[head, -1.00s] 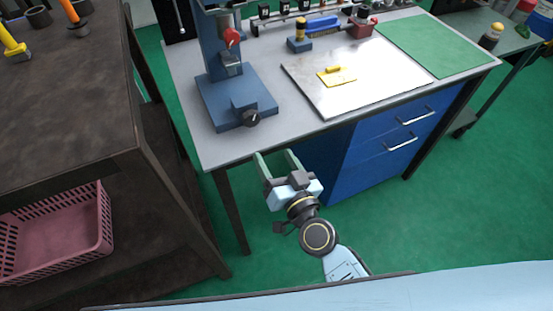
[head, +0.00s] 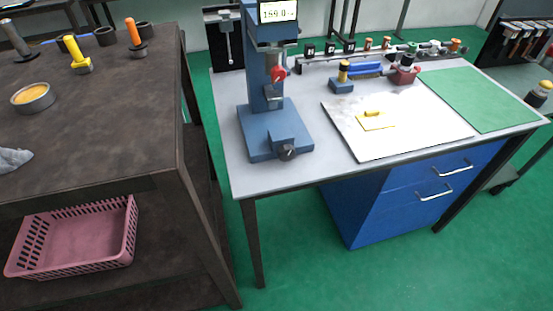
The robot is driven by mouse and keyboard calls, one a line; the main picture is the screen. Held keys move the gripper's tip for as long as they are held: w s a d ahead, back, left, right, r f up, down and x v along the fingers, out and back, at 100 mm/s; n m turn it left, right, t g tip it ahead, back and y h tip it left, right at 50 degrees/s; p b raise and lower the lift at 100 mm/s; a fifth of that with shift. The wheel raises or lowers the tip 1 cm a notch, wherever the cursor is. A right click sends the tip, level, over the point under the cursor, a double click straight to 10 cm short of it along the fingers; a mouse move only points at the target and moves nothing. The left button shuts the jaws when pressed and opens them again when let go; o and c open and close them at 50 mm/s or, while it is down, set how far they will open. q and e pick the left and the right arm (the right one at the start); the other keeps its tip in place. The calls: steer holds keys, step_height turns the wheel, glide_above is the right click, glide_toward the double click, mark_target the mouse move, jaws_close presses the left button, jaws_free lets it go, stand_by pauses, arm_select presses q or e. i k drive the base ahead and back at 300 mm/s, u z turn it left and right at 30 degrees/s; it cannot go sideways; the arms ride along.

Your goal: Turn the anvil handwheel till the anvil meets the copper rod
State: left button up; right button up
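A blue bench instrument (head: 262,85) stands on the left part of the grey workbench, with a lit display (head: 278,12) at its top reading about 159.0. A red part (head: 278,73) sits on the front of its column. A black knob (head: 288,152) sticks out from a block on the front of its blue base (head: 250,145); it may be the anvil handwheel. I cannot make out the anvil or a copper rod for sure. Neither of my grippers is in view.
A white plate (head: 400,135) with a yellow piece (head: 375,120) and a green mat (head: 480,100) lie on the workbench (head: 245,180). A dark table (head: 90,120) stands close on the left, with a pink basket (head: 75,240) below. Green floor is open in front.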

mark_target(286, 153)
steer(key=u, duration=3.8)
steer(key=k, duration=1.55)
steer(key=z, duration=1.05)
